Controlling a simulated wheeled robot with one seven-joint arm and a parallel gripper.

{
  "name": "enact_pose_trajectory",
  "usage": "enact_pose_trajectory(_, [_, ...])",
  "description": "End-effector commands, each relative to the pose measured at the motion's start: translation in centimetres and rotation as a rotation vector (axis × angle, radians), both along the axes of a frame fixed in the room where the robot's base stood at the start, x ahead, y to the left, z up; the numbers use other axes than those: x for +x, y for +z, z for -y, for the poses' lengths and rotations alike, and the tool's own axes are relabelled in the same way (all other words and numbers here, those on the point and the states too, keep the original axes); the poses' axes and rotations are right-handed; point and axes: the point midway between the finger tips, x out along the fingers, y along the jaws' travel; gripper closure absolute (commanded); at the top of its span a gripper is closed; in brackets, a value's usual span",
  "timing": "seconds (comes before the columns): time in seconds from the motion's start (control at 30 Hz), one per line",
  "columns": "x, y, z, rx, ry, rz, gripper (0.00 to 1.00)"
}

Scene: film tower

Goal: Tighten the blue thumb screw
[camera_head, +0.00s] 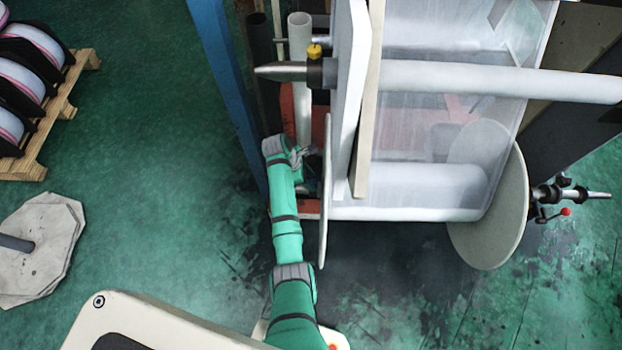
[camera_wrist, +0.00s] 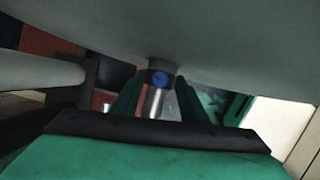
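The blue thumb screw (camera_wrist: 159,78) sits on a dark collar (camera_wrist: 153,64) around a silver shaft (camera_wrist: 154,103) in the wrist view. My gripper (camera_wrist: 158,82) has its two green fingers apart, one on each side of the screw and shaft. The gap between the fingers and the screw is visible, so nothing looks gripped. In the head view, my gripper (camera_head: 299,157) is beside the left edge-on disc of the film roll. The blue screw cannot be made out clearly there.
A pale disc (camera_wrist: 230,35) hangs close above my gripper in the wrist view. A blue post (camera_head: 226,75) and a white vertical pipe (camera_head: 300,85) stand near my arm. A yellow knob (camera_head: 314,51) is on the upper shaft.

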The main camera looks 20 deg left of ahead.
Motion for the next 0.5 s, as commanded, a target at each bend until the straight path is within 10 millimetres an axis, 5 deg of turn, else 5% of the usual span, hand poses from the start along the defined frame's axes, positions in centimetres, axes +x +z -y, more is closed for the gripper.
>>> enact_pose_trajectory(0.17, [-0.1,1.4,-0.6,0.001,0.002,0.003,0.61])
enact_pose_trajectory(0.5, [-0.9,7.1,-2.5,0.003,-0.003,0.004,0.61])
